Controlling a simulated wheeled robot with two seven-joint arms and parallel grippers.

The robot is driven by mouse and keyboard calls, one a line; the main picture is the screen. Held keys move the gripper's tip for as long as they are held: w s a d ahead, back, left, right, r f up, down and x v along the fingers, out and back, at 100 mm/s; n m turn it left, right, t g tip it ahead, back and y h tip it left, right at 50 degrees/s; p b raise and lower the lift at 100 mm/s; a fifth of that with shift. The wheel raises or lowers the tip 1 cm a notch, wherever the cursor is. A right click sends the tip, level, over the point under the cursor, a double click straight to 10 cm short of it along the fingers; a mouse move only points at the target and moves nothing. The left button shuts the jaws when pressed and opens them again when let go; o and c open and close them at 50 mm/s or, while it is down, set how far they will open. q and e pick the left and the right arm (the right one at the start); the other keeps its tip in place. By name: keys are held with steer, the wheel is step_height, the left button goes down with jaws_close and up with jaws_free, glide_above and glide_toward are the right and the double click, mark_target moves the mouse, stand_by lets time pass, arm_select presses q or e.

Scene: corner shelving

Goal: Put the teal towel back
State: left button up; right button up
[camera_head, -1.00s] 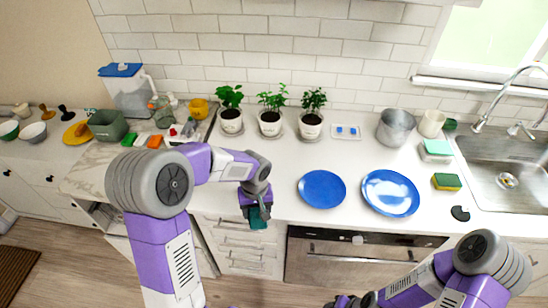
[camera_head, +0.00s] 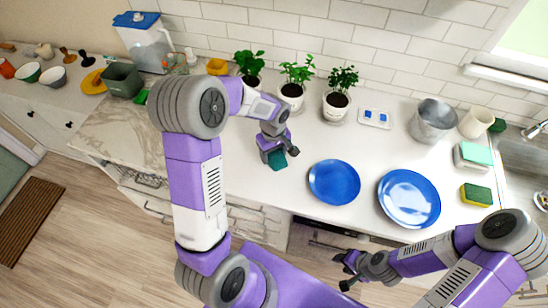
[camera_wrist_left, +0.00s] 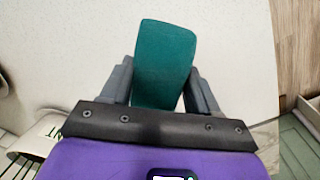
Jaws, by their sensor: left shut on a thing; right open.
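The teal towel (camera_head: 277,160) is held by my left gripper (camera_head: 276,150), above the white counter near its front edge in the head view. In the left wrist view the towel (camera_wrist_left: 165,62) stands out as a flat teal piece between the two fingers of my left gripper (camera_wrist_left: 160,90), which are shut on it. My right gripper (camera_head: 347,272) is low at the front, in front of the counter edge. It is open and nothing shows in it.
Two blue plates, a smaller one (camera_head: 334,181) and a larger one (camera_head: 409,198), lie right of the towel. Three potted plants (camera_head: 291,90) stand along the wall. A metal pot (camera_head: 432,122) and sponges (camera_head: 476,194) are at right. The marble counter (camera_head: 118,135) at left has bare room.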

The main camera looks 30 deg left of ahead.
mark_target(274, 158)
arm_select(q)
step_height(274, 158, down, 3)
steer(key=shift+r, duration=0.15)
steer(key=shift+f, duration=0.25)
steer(key=shift+f+b, duration=0.2)
steer(key=shift+b, duration=0.15)
steer(key=o, duration=0.9)
steer(key=shift+r, duration=0.1)
steer(key=shift+o, duration=0.2)
steer(key=shift+r, duration=0.1)
